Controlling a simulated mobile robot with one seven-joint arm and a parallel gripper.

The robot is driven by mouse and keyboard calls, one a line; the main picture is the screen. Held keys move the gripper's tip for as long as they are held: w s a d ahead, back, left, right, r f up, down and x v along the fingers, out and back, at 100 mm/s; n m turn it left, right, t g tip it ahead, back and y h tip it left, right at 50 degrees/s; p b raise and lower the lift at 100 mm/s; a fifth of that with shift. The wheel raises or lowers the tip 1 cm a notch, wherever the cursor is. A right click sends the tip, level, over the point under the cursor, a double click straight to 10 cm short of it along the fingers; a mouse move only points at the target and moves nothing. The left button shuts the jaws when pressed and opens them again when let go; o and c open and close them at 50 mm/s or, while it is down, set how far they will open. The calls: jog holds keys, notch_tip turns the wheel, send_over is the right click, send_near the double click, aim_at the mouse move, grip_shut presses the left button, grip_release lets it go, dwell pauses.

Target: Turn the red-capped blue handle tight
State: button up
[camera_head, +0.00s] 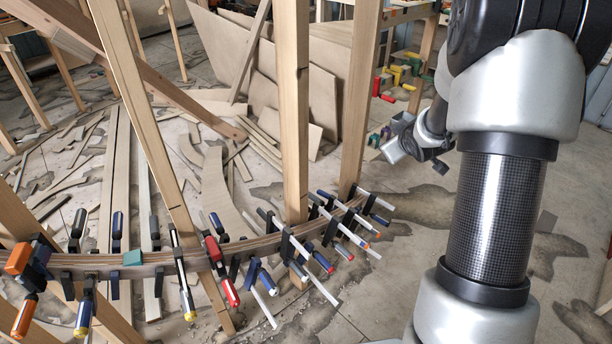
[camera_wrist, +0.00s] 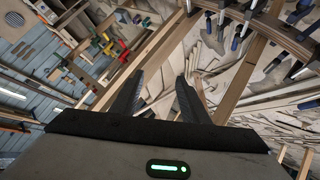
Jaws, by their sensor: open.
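A handle that looks blue with a red end (camera_head: 323,263) hangs from a clamp on the right half of the curved laminated stringer (camera_head: 262,247) in the head view. Other clamps crowd close around it. The stringer also shows at the top right of the wrist view (camera_wrist: 275,32), with several blue handles (camera_wrist: 236,40); I cannot make out a red cap there. My gripper is open and empty in the wrist view (camera_wrist: 160,76), its two dark fingers apart and touching nothing. In the head view my wrist is up and right of the stringer, well apart from the handle.
Wooden posts (camera_head: 294,110) rise through and beside the stringer. Another post (camera_head: 358,100) stands between my wrist and the clamps' left part. Sheet boards (camera_head: 325,75) and scrap wood lie behind. Coloured clamps (camera_head: 402,76) sit at the back right. The floor right of the stringer is fairly clear.

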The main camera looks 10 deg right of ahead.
notch_tip(320, 180, down, 16)
jog(key=w+d+n+y+b, duration=0.2)
jog(key=b, duration=0.1)
jog(key=n+t+y+b, duration=0.2)
jog(key=t+y+b, duration=0.2)
jog(key=y+b, duration=0.5)
send_near(326, 265)
jog(key=b+x, duration=0.1)
jog(key=x, duration=0.6)
jog(key=f+b+x, duration=0.1)
jog(key=x, duration=0.2)
jog(key=shift+w+b, duration=0.35)
grip_shut()
jog(key=shift+d, duration=0.1)
